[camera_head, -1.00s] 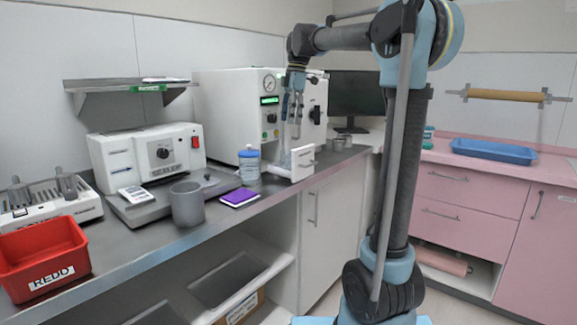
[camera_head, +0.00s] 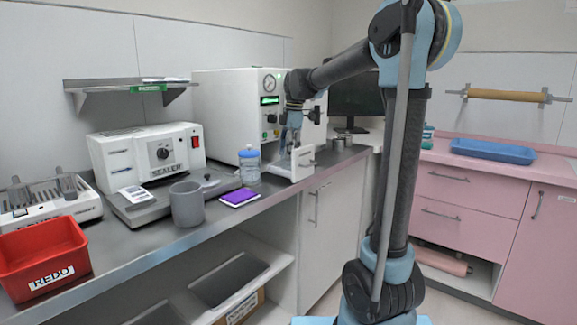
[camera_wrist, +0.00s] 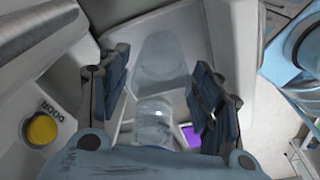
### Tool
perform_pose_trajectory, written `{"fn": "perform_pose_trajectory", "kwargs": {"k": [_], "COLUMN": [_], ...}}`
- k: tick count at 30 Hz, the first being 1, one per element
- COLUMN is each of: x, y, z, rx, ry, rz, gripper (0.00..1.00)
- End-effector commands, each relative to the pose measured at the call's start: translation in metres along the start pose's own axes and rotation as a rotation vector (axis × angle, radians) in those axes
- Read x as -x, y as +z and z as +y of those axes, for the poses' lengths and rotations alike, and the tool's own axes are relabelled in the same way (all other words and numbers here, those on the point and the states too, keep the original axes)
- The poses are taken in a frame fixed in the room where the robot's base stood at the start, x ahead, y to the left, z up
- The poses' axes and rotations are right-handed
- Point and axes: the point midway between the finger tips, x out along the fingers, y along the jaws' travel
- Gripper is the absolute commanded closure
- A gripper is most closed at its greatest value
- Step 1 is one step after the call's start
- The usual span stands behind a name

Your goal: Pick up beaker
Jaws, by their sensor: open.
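A clear glass beaker (camera_wrist: 153,124) shows between my fingers in the wrist view, low in the picture. In the head view it is small and mostly hidden behind my fingers, so its outline is hard to tell. My gripper (camera_head: 289,143) points down in front of the white autoclave (camera_head: 229,112), above the bench by a white panel (camera_head: 303,165). In the wrist view my gripper (camera_wrist: 160,95) has its two fingers wide apart, one on each side of the beaker. I cannot tell whether either finger touches it.
A blue-lidded jar (camera_head: 249,167), a purple notebook (camera_head: 240,197) and a grey cup (camera_head: 187,205) stand left of my gripper. Metal cups (camera_head: 340,144) stand to the right. The sealer (camera_head: 150,158) and red bin (camera_head: 42,258) are further left.

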Motion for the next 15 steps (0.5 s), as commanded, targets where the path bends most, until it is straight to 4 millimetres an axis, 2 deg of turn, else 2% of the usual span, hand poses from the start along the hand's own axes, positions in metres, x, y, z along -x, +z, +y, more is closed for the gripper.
{"fn": "perform_pose_trajectory", "kwargs": {"k": [6,14,15], "x": [-0.02,-0.021,-0.021], "y": [0.0,0.0,0.0], "z": [0.0,0.0,0.0], "rx": [0.0,0.0,0.0], "ry": [0.0,0.0,0.0], "rz": [0.0,0.0,0.0], "gripper": [0.41,0.41,0.5]}}
